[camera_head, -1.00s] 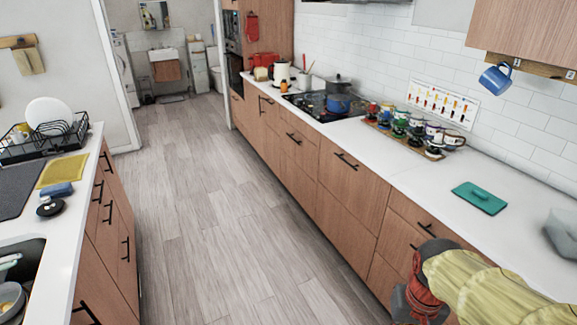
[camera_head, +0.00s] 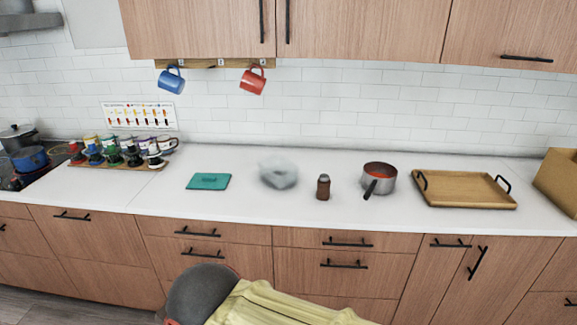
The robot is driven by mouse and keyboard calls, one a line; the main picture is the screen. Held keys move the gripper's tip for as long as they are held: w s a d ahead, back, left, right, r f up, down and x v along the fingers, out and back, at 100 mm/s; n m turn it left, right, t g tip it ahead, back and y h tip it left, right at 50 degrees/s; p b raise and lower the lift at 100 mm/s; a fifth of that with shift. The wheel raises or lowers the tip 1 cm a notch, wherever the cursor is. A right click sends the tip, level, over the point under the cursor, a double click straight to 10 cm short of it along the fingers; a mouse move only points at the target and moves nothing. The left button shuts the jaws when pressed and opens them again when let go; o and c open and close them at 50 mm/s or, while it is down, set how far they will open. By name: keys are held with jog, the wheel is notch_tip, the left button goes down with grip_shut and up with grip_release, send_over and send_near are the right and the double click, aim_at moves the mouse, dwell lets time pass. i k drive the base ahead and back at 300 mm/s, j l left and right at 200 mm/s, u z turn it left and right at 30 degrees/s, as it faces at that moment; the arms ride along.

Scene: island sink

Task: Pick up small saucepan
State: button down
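A small saucepan (camera_head: 381,180) stands upright on the white counter, right of the middle in the head view. It has a metal outside, a reddish inside and a dark handle that points toward me and a little left. My arm, in a yellow sleeve with a dark grey joint, shows at the bottom middle of the picture, below the counter front and apart from the saucepan. My gripper is outside the picture.
A brown jar (camera_head: 323,187) stands just left of the saucepan and a wooden tray (camera_head: 464,203) lies just right of it. A clear bowl-like item (camera_head: 278,173) and a teal board (camera_head: 209,181) lie further left. A wooden box (camera_head: 560,178) is at the right edge. Mugs hang above.

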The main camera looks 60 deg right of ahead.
aim_at(377, 178)
jog(key=z, duration=2.75)
